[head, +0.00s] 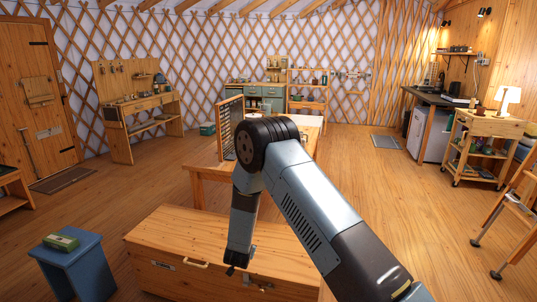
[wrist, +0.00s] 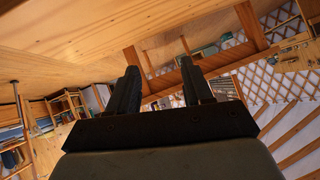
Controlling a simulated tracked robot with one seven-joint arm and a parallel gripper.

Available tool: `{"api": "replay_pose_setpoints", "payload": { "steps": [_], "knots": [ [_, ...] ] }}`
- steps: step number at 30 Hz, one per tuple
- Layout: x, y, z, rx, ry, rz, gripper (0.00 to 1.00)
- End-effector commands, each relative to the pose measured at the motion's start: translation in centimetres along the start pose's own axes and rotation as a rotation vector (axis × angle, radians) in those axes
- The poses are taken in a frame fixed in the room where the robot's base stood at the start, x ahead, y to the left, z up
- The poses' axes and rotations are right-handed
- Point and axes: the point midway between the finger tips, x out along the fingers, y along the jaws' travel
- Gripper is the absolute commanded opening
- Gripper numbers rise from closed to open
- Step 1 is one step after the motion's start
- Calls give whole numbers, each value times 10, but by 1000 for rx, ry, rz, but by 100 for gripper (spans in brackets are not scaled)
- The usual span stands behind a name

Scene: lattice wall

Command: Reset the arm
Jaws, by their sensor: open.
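My arm reaches forward in the head view and bends down at a dark elbow joint. Its lower end is just above or in front of the wooden chest (head: 190,240); I cannot tell if it touches. My gripper shows in the wrist view (wrist: 159,70) with two dark fingers set apart and nothing between them. In the head view only a small dark tip shows at the arm's low end, so the fingers are not clear there. The wrist view is tilted, with a large wooden surface (wrist: 90,35) close across its top.
A wooden table (head: 205,170) with an upright rack (head: 228,128) stands behind my arm. A blue stool (head: 72,262) with a green box (head: 61,242) is front left. A wooden trolley (head: 480,150) with a lamp is right.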

Motion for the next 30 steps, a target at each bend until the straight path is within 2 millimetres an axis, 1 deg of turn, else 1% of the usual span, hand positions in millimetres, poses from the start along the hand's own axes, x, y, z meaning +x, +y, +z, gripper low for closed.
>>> {"api": "replay_pose_setpoints", "payload": {
  "steps": [1,3,8,9,11,15,17,21,26,30],
  "knots": [
    [-8,-3,-22,8,-9,-14,50],
    [-19,-6,-44,12,-28,-31,50],
    [-46,-9,-94,17,-70,-69,50],
    [-54,-10,-106,16,-80,-78,50],
    [-66,-9,-123,15,-94,-91,50],
    [-97,-4,-162,8,-126,-120,50],
    [-111,-1,-178,4,-138,-130,50],
    [-145,8,-212,-10,-167,-153,50],
    [-187,23,-245,-32,-197,-173,50],
    [-226,39,-269,-54,-221,-185,50]
  ]
}}
